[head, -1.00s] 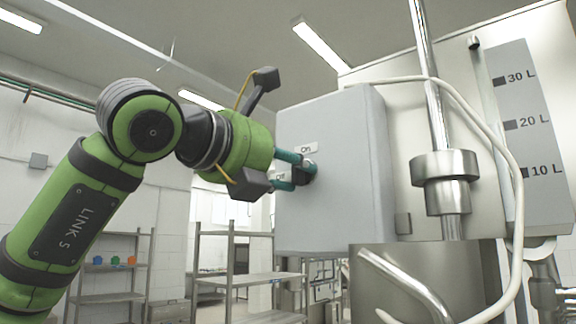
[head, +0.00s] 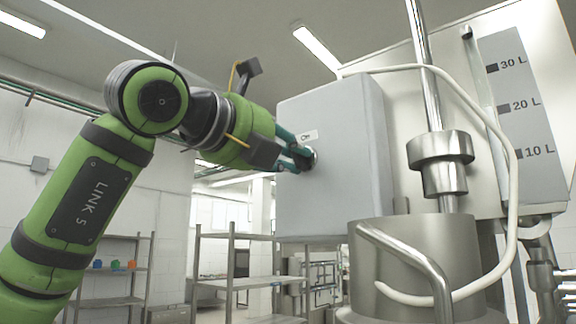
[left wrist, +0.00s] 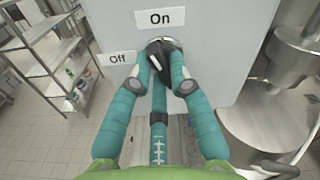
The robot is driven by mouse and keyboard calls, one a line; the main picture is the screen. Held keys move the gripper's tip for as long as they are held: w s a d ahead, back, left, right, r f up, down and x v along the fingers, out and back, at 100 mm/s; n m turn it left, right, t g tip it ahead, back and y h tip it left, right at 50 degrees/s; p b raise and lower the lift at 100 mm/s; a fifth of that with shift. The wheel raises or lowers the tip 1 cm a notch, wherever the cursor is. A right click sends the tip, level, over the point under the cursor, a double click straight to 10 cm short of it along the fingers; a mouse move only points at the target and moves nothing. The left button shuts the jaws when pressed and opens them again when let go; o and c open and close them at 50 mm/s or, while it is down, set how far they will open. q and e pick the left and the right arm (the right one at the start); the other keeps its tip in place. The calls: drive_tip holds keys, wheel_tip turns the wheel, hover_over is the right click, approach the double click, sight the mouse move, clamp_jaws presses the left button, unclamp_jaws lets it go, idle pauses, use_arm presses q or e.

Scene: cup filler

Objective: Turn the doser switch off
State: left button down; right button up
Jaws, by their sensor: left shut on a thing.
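The doser switch is a dark rotary knob (left wrist: 160,62) on the face of a grey box (head: 335,165). An "On" label (left wrist: 160,17) is above it in the left wrist view and an "Off" label (left wrist: 117,57) is to its left. My left gripper (head: 303,157) has its teal fingers closed around the knob; in the left wrist view the fingertips (left wrist: 165,72) sit on either side of it. The fingers partly hide the knob, so its exact pointing is hard to tell. In the head view the "On" label (head: 308,136) shows above the fingers. My right gripper is not in view.
A steel vessel (head: 415,260) with a vertical pipe (head: 425,80) stands right of the box. A pale hose (head: 515,200) loops around it. A level scale (head: 520,110) is at the far right. Metal shelves (head: 250,283) stand behind, below my left arm.

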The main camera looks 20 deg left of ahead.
use_arm(q)
drive_tip(key=n+b, duration=0.3)
drive_tip(key=n, duration=0.3)
drive_tip(key=shift+d+f+n, duration=0.1)
drive_tip(key=shift+f+n, duration=0.05)
drive_tip(key=shift+n, duration=0.15)
drive_tip(key=n+b, duration=0.1)
drive_tip(key=n, duration=0.3)
drive_tip(key=shift+b, duration=0.4)
drive_tip(key=shift+s+d+n+b, duration=0.1)
drive_tip(key=shift+n+b, duration=0.25)
drive_tip(key=shift+n, duration=1.05)
drive_tip(key=c, duration=1.3)
unclamp_jaws()
drive_tip(key=shift+o, duration=0.8)
